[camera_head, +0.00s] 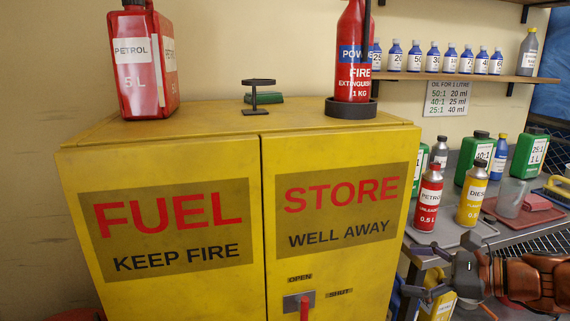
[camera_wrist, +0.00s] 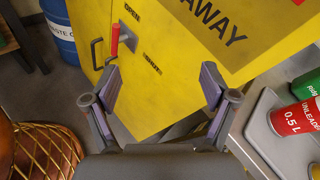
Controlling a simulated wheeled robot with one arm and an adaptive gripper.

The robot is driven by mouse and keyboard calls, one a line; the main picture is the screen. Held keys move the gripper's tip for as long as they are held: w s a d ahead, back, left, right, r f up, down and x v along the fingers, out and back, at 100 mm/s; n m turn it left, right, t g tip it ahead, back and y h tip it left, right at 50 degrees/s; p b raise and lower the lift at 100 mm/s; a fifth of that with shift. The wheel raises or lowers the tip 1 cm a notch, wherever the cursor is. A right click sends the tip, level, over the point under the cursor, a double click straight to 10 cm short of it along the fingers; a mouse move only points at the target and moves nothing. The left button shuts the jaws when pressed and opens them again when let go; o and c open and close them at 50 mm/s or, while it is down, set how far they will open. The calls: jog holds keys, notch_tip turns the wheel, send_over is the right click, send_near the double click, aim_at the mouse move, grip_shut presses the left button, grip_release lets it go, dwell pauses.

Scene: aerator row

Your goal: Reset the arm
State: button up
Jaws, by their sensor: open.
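My gripper (camera_head: 412,270) is at the lower right in the head view, in front of the bench and right of the yellow cabinet (camera_head: 162,285). In the wrist view my gripper (camera_wrist: 161,82) has its two fingers wide apart with nothing between them. The cabinet's yellow doors (camera_wrist: 165,95) show beyond the fingers. The red door lever (camera_head: 304,306) is partly cut off by the lower edge in the head view; it also shows in the wrist view (camera_wrist: 115,39), beyond the left finger. The doors look closed.
A bench at right holds a red petrol bottle (camera_head: 428,200), a yellow diesel bottle (camera_head: 472,205) and green cans (camera_head: 480,158), close to my arm. A petrol can (camera_head: 142,70) and fire extinguisher (camera_head: 354,60) stand on the cabinet. A blue barrel (camera_wrist: 60,30) shows at left.

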jog(key=s+a+f+n+g+h, duration=0.2)
jog(key=s+a+f+n+g, duration=0.25)
jog(key=s+a+n, duration=0.2)
jog(key=s+a+f+n+g+h, duration=0.1)
jog(key=s+a+f+n+g, duration=0.35)
jog(key=s+a, duration=0.3)
jog(key=s+d+f+n+g+h, duration=0.1)
jog(key=s+d+f+n+h, duration=0.15)
jog(key=s+n+h, duration=0.35)
jog(key=s+d+f+n+g+h, duration=0.2)
jog(key=s+d+n, duration=0.15)
jog(key=s, duration=0.45)
notch_tip(320, 180, up, 16)
jog(key=w+t+p, duration=0.1)
jog(key=p, duration=1.3)
jog(key=shift+w+a+p, duration=0.15)
jog(key=shift+p, duration=0.15)
jog(key=shift+n, duration=0.25)
